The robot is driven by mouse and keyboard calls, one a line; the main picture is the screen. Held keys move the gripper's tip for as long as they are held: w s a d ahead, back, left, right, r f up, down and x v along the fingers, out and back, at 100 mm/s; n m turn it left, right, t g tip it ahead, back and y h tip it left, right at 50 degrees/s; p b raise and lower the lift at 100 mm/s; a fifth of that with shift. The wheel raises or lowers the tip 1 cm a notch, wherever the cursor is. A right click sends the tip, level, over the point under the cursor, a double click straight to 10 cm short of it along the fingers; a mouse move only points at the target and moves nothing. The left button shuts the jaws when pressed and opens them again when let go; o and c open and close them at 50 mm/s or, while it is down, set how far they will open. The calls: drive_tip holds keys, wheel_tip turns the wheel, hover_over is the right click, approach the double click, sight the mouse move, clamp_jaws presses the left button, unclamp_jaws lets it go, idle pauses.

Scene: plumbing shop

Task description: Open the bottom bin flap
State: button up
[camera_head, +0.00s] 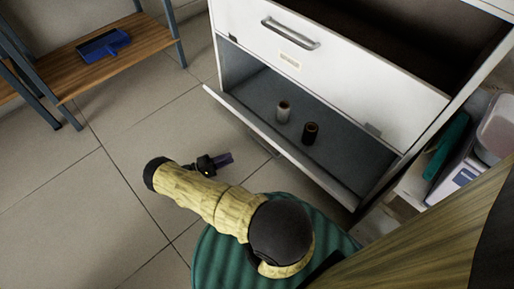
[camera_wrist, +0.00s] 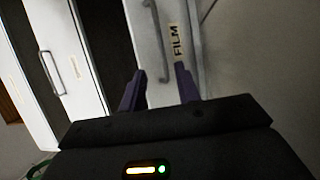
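The bottom bin flap (camera_head: 318,172) of the white cabinet stands tilted outward, leaving a wide gap below the panel above. Its outer face (camera_wrist: 178,18) shows in the wrist view with a FILM label and a grey bar handle (camera_wrist: 156,38). A pale spool (camera_head: 283,111) and a dark brown spool (camera_head: 310,133) stand on the grey surface inside. My gripper (camera_head: 226,158) is low in front of the flap, outside it. In the wrist view, its purple fingers (camera_wrist: 160,72) are apart, with the handle's end between or just beyond their tips; contact cannot be told.
The panel above (camera_head: 335,65) has its own handle (camera_head: 290,33) and a dark open space behind it. A wooden shelf (camera_head: 125,52) holding a blue item (camera_head: 103,46) stands at the left. Shelved goods (camera_head: 453,170) crowd the right. Tiled floor (camera_head: 60,190) at the left is clear.

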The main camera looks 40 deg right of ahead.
drive_tip(key=b+x, duration=0.3)
drive_tip(key=x, duration=1)
drive_tip(key=shift+d+r, duration=0.15)
drive_tip(key=shift+d, duration=0.1)
drive_tip(key=shift+c, duration=0.4)
clamp_jaws()
